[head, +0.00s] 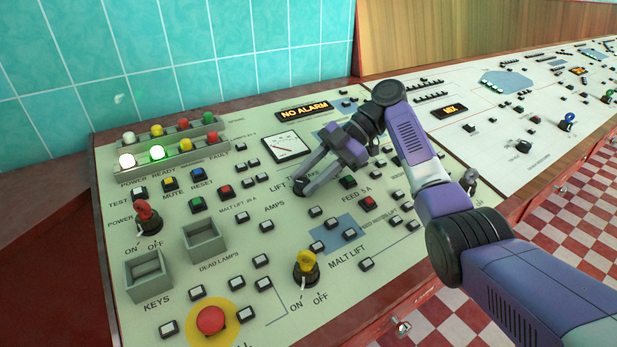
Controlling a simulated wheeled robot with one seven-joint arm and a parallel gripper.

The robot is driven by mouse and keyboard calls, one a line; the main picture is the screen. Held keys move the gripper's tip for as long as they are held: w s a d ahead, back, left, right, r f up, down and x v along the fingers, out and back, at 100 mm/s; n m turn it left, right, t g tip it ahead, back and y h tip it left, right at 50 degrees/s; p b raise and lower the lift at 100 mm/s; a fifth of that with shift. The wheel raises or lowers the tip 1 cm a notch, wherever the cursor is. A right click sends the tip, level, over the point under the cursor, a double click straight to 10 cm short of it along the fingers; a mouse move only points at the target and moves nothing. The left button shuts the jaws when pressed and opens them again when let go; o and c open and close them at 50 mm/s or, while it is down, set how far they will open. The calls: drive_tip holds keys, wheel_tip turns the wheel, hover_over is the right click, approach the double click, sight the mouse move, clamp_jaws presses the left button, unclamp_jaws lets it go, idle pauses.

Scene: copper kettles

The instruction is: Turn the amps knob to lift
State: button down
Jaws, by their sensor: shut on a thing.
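The amps knob (299,193) is a small dark knob on the pale control panel (130,270). It sits between the printed words LIFT and AMPS, below the dial meter (287,145). My gripper (305,185) reaches in from the right with its fingers shut on the knob. The fingers cover most of it, so which way its pointer faces cannot be told. The lettering to the right of LIFT is partly hidden by the gripper.
A yellow-topped key switch (305,264), a red-topped key switch (146,213) and a red mushroom button (211,319) stand up from the panel. Small push buttons surround the knob. A lit NO ALARM display (304,109) is behind. Tiled wall (170,60) bounds the back.

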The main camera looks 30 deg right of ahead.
drive_tip(key=shift+f, duration=0.15)
drive_tip(key=c, duration=1)
unclamp_jaws()
drive_tip(key=shift+p+v, duration=0.5)
drive_tip(key=shift+v, duration=3.35)
